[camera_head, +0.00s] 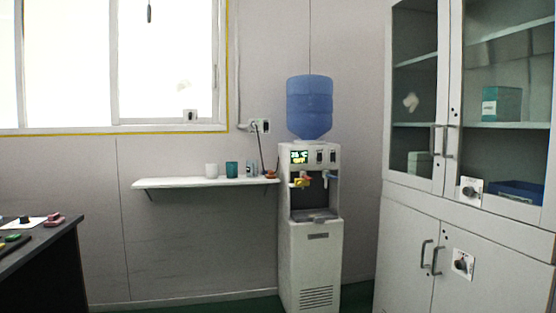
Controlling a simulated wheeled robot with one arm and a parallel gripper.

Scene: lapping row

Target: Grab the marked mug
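A white cup (211,170) stands upright on the wall shelf (165,183), left of the water dispenser. A teal mug (232,169) stands just to its right on the same shelf. Both are small in the picture, and I cannot make out a mark on either, so I cannot tell which is the marked mug. My gripper is not in view.
Small items (250,169) and a reddish object (271,174) are on the shelf's right end. The water dispenser (315,260) stands beside it. A glass-door cabinet (400,240) is at right, a dark table (45,265) at left. Floor shows between them.

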